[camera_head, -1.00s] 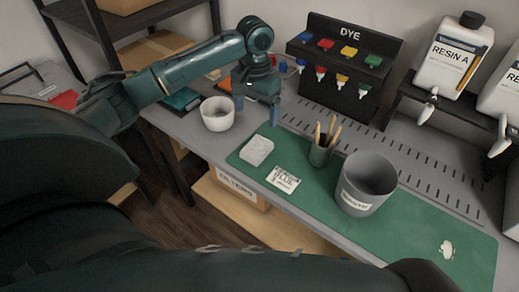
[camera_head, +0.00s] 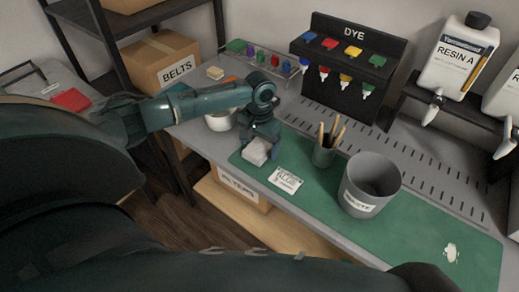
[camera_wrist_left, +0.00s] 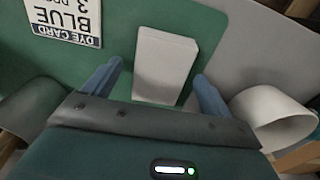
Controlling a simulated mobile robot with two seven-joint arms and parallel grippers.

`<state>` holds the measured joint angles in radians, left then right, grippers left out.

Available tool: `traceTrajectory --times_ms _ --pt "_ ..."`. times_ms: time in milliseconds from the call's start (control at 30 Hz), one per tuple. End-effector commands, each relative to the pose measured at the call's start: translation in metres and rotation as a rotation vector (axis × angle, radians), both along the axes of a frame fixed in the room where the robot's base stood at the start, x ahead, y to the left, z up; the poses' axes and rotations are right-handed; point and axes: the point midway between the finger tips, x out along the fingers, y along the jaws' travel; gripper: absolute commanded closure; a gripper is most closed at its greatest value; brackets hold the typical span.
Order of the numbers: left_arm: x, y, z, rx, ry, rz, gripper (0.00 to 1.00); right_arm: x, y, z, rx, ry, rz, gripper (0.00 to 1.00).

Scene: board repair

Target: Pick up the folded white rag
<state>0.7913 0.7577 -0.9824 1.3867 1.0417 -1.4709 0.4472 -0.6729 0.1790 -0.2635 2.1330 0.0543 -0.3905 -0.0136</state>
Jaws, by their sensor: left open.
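The folded white rag (camera_head: 257,152) lies on the left end of the green mat (camera_head: 236,160) in the head view. In the left wrist view the rag (camera_wrist_left: 165,62) is a pale block between the two blue fingers. My left gripper (camera_head: 259,151) is open, with one finger on each side of the rag and a gap visible on both sides in the left wrist view (camera_wrist_left: 155,78). The head view shows the gripper covering the rag's far part. My right gripper is not in view.
A white bowl (camera_head: 218,122) stands close beside the gripper, partly behind my arm. A dye card (camera_head: 286,179) lies to the right of the rag. A brush cup (camera_head: 324,152) and a grey bucket (camera_head: 368,187) stand farther right. The dye rack (camera_head: 345,62) is behind.

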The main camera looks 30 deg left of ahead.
Motion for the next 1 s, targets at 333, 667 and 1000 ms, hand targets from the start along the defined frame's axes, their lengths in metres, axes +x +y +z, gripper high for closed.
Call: traceTrajectory --times_ms 333,667,1000 --pt "0.0 -0.0004 -0.0005 -0.001 0.0 -0.001 0.27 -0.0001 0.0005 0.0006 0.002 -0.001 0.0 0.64" --pt "0.0 -0.0004 -0.0003 -0.001 0.0 -0.001 0.54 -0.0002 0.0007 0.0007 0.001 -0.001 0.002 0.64" --pt "0.0002 -0.0003 0.0009 -0.001 -0.001 -0.001 0.63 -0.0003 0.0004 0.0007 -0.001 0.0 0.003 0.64"
